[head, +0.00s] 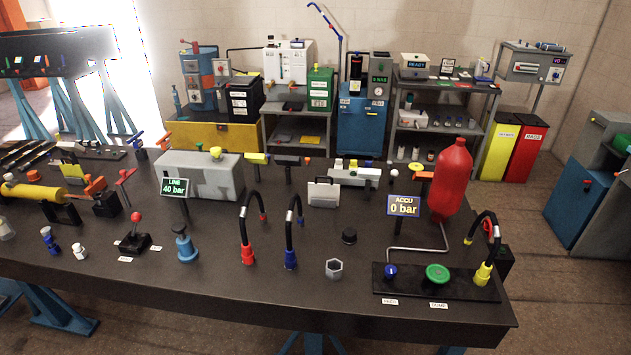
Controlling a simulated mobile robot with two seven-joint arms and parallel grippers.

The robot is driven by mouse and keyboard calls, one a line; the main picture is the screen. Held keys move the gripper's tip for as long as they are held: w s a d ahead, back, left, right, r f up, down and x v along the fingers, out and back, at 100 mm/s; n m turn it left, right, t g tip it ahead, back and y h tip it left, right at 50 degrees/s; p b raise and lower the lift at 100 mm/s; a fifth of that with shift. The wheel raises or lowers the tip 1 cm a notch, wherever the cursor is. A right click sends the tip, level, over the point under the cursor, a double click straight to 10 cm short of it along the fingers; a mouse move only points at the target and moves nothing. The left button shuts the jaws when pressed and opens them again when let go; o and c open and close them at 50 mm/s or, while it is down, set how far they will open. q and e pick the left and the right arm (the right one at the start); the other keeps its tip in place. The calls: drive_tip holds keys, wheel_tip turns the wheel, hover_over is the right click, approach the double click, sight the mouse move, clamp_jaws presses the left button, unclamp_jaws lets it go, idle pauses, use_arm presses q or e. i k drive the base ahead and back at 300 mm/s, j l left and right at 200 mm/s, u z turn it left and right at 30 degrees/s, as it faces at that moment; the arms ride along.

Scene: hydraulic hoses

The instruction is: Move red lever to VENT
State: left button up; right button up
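A lever with a red ball knob (136,216) stands on a small black base (134,243) at the left front of the dark workbench. The lever looks close to upright; its exact tilt is hard to tell. Small white labels lie around the base, one in front (125,259), one to the right (155,248) and one to the left. Their text is too small to read, so I cannot tell which is VENT. Neither of my grippers is in view.
A blue valve-like fitting (182,243) stands just right of the lever; small blue and white fittings (79,252) are left. Red and blue hoses (290,232), a LINE 40 bar display (174,187) and an ACCU 0 bar display (403,206) stand farther right. The front bench strip is mostly clear.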

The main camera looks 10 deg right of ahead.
sight(136, 217)
drive_tip(key=i+j+z, duration=0.1)
drive_tip(key=i+j, duration=0.25)
drive_tip(key=i+j+z, duration=0.1)
drive_tip(key=i+j, duration=0.2)
drive_tip(key=j, duration=0.2)
drive_tip(key=i+j+z, duration=0.1)
drive_tip(key=i+j, duration=0.2)
drive_tip(key=j, duration=0.15)
